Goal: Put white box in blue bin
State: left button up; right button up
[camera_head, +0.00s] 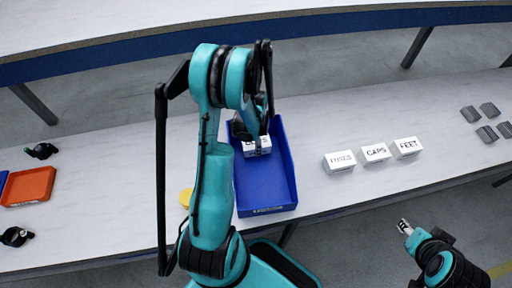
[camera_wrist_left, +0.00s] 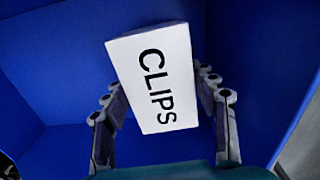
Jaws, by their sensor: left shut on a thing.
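A white box (camera_wrist_left: 155,80) with the word CLIPS fills the middle of the left wrist view. My left gripper (camera_wrist_left: 165,115) has a finger on each side of it and is shut on it. In the head view the white box (camera_head: 257,146) shows inside the outline of the blue bin (camera_head: 262,200), near its far part; my left gripper (camera_head: 252,130) is partly hidden by the arm there. Blue bin walls (camera_wrist_left: 55,65) surround the box in the wrist view. I cannot tell whether the box touches the bin floor. My right gripper (camera_head: 404,227) is empty, off the table's front edge.
White boxes marked FUSES (camera_head: 340,162), CAPS (camera_head: 376,153) and FEET (camera_head: 407,147) stand right of the bin. Several grey blocks (camera_head: 487,110) lie far right. An orange tray (camera_head: 28,187) and black items (camera_head: 41,151) are at left. A yellow item (camera_head: 186,198) is partly hidden behind my arm.

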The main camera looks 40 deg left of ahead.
pick_arm(q)
notch_tip(320, 180, down, 2)
jog(key=shift+f, duration=0.1)
jog(key=shift+f+b, duration=0.1)
jog(key=shift+b, duration=0.3)
jog(key=o, duration=1)
